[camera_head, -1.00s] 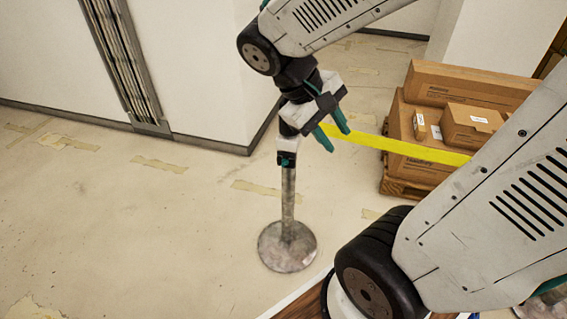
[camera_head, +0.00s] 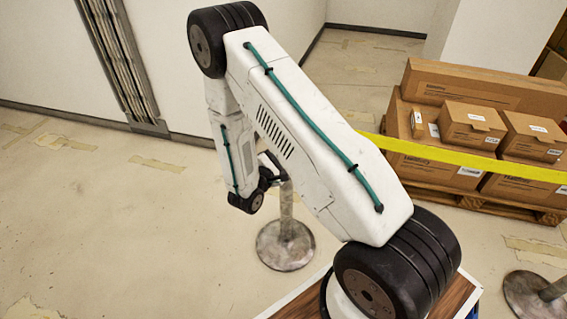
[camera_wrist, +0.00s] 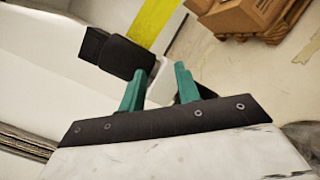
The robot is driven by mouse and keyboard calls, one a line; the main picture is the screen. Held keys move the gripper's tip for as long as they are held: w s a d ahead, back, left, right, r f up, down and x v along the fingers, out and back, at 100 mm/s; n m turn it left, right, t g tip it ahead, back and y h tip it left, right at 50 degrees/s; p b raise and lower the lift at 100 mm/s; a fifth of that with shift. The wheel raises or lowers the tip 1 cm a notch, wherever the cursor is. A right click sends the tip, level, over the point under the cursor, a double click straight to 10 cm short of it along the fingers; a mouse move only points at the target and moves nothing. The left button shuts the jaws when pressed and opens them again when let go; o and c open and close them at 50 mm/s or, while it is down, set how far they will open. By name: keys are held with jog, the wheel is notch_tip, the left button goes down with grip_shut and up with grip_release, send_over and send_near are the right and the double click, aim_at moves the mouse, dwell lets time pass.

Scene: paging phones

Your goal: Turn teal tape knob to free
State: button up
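The stanchion post (camera_head: 286,212) stands on a round grey base (camera_head: 286,252) in the head view. My arm hides the post's top there. Yellow tape (camera_head: 450,156) runs from behind my arm to the right. In the wrist view a black block (camera_wrist: 126,57), apparently the post's head, sits beyond my left fingertip, with the yellow tape (camera_wrist: 152,22) beside it. I cannot make out a teal knob apart from my teal fingers. My gripper (camera_wrist: 158,68) is open, with a gap between its fingers and nothing seen in it. Whether the left finger touches the block is unclear.
Cardboard boxes (camera_head: 470,95) stand on a wooden pallet (camera_head: 480,202) behind the tape. Another post base (camera_head: 525,295) is at the lower right. White walls (camera_head: 50,60) are at the back. The floor on the left is clear.

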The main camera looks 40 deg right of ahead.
notch_tip(320, 180, down, 10)
jog(key=a+n+t+y, duration=0.3)
jog(key=t, duration=0.1)
jog(key=x, duration=0.8)
jog(key=shift+w+d, duration=0.1)
jog(key=c, duration=0.6)
